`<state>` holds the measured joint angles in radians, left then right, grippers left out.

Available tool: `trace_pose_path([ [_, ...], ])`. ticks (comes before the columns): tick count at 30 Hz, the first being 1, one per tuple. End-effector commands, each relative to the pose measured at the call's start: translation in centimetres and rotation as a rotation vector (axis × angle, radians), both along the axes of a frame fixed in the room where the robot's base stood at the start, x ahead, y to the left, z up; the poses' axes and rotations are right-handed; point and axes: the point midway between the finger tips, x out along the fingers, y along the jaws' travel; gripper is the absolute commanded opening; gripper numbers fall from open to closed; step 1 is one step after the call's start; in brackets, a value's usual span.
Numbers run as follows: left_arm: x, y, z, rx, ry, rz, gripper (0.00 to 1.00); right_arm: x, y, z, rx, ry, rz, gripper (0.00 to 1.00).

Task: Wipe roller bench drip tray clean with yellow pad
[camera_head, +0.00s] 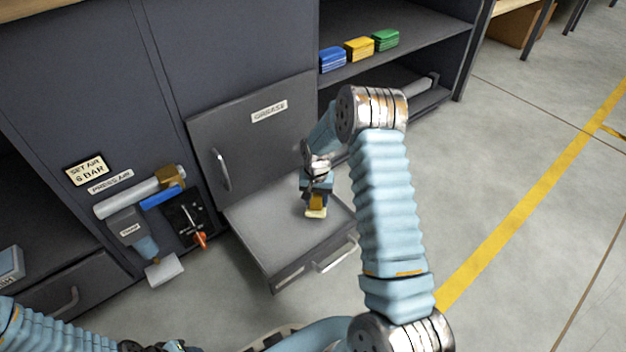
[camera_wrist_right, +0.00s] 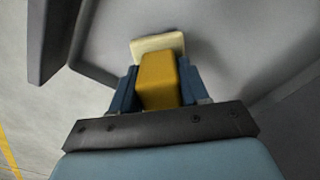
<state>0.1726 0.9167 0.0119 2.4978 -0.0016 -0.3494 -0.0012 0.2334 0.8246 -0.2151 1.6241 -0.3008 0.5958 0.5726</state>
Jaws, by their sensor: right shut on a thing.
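The drip tray (camera_head: 262,235) is a shallow grey drawer pulled out below the door labelled GREASE, with a handle on its front. My right gripper (camera_head: 316,196) is over the tray's right part, pointing down, shut on the yellow pad (camera_head: 316,203). In the right wrist view the yellow pad (camera_wrist_right: 158,80) sits between the two blue fingers, with a pale cream end at the tray's grey surface. I cannot tell whether it touches. A dark smudge or shadow lies beside it. My left arm enters at the bottom left; its gripper (camera_head: 160,347) is mostly cut off.
The GREASE door (camera_head: 255,130) stands above the tray. Blue (camera_head: 332,60), yellow (camera_head: 359,48) and green (camera_head: 386,40) stacks lie on the shelf at the upper right. A press air unit (camera_head: 140,192) is left of the tray. The floor at right is clear.

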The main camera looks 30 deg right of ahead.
Motion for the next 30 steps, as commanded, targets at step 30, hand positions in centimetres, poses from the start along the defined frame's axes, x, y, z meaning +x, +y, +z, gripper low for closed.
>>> trace_pose_path([
  [30, -0.1, 0.0, 3.1, 0.000, 0.005, -0.003, 0.43, 0.1, -0.3, 5.2, 0.001, 0.001, 0.011, 0.16],
])
